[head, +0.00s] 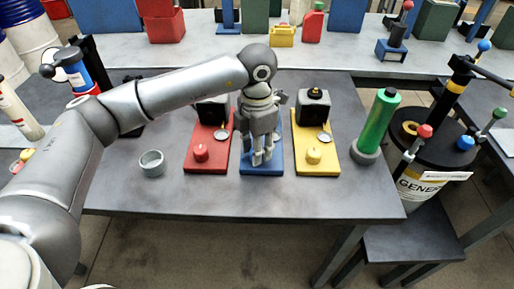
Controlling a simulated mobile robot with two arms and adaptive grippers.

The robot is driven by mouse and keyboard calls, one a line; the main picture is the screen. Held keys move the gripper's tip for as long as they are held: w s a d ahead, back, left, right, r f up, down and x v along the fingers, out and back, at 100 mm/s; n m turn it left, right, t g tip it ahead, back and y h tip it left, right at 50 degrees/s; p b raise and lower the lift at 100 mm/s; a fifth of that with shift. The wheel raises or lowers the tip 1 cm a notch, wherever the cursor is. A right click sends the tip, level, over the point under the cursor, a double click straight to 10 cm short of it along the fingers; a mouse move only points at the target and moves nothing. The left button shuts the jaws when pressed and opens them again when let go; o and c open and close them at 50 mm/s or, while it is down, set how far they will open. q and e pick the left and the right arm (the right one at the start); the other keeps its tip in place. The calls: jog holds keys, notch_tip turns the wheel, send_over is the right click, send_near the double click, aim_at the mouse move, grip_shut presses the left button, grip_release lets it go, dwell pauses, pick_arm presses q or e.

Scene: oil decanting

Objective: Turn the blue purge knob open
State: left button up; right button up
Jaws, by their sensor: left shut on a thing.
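My left arm reaches in from the left over the table. My left gripper (262,157) points down over the front part of the blue board (262,171), between the red and yellow boards. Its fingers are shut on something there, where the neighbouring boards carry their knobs. The blue purge knob is hidden by the fingers, so its turn angle cannot be seen. My right gripper is not in view.
The red board with its red knob (201,153) and the yellow board with its yellow knob (314,156) stand close on either side. A grey cup (152,163) is at left. A green cylinder (378,123) and a black-topped drum (437,143) are at right. The table front is clear.

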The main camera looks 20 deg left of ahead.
pick_arm(q)
jog(key=shift+w+r, duration=0.1)
jog(key=o, duration=1.1)
jog(key=shift+c, duration=0.2)
notch_tip(320, 180, up, 12)
